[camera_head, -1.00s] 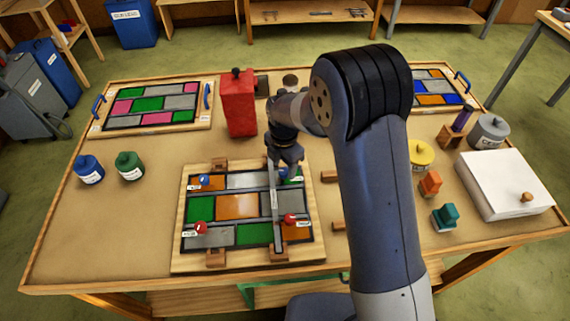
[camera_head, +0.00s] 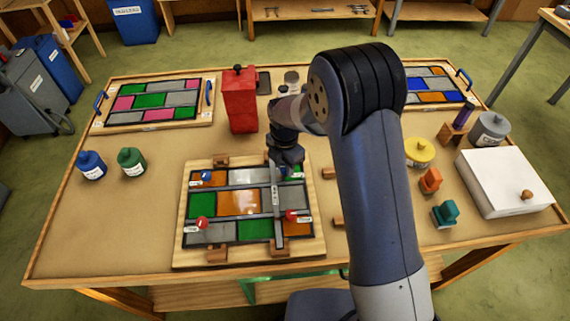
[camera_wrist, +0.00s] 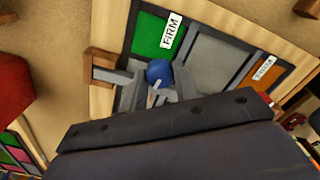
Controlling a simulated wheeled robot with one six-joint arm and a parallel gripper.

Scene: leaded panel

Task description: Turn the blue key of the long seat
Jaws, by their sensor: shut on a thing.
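The leaded panel (camera_head: 238,203) lies on the table in a wooden frame, with green, orange and grey panes. A grey bar (camera_head: 275,208) runs lengthwise across its right part. My gripper (camera_head: 285,165) is at the bar's far end, pointing down. In the wrist view my gripper (camera_wrist: 157,88) is shut on a round blue key (camera_wrist: 158,71) with a pale mark on top. The jaws hide its lower part. Another blue key (camera_head: 207,176) sits at the panel's upper left. Red keys stand at the lower left (camera_head: 201,223) and the bar's near end (camera_head: 291,215).
A red box (camera_head: 239,102) stands behind the panel. Blue (camera_head: 91,166) and green (camera_head: 131,161) bottles are at left. A yellow pot (camera_head: 419,153), orange (camera_head: 430,181) and teal (camera_head: 445,214) pieces and a white box (camera_head: 503,183) are at right. Wooden blocks flank the panel.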

